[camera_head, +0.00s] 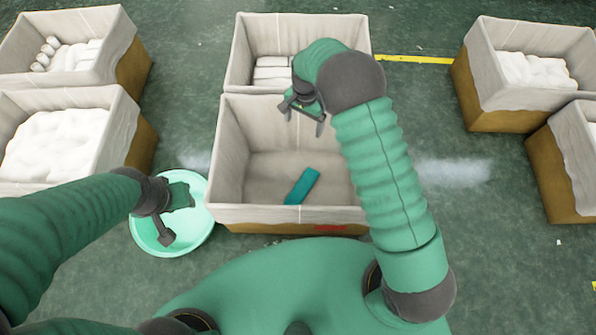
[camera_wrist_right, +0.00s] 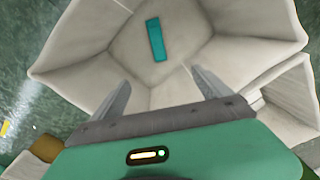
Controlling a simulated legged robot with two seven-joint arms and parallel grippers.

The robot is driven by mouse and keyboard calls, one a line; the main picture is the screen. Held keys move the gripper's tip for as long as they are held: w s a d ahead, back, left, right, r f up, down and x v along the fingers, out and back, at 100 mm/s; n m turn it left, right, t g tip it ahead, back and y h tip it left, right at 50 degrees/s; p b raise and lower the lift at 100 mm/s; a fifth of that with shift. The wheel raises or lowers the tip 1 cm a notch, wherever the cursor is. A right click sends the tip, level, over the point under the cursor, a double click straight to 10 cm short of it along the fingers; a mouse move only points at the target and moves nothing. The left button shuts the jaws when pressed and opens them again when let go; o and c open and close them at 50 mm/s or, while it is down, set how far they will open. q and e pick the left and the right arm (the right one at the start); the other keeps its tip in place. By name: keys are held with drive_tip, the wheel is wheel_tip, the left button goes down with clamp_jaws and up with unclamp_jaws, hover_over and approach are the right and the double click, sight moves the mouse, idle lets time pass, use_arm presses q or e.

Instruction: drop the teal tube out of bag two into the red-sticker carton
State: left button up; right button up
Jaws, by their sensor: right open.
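The teal tube (camera_head: 302,186) lies on the floor of the lined carton (camera_head: 290,214) in the front middle, which has a red sticker (camera_head: 330,228) low on its front. In the right wrist view the tube (camera_wrist_right: 156,40) lies beyond my fingertips, apart from them. My right gripper (camera_head: 306,113) is open and empty, above the far part of this carton. My left gripper (camera_head: 172,216) is over the mint basin (camera_head: 204,236); its jaws do not show clearly. I cannot tell which bag is bag two.
Behind stands another lined carton (camera_head: 248,62) with white rolls. Cartons with white contents stand at the left (camera_head: 118,128) and right (camera_head: 490,85). The green floor is clear between the middle and right cartons. A yellow line (camera_head: 415,59) crosses the back.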

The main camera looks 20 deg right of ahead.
wheel_tip(320, 180, up, 9)
drive_tip(key=p, duration=0.2)
drive_tip(key=shift+r, duration=0.1)
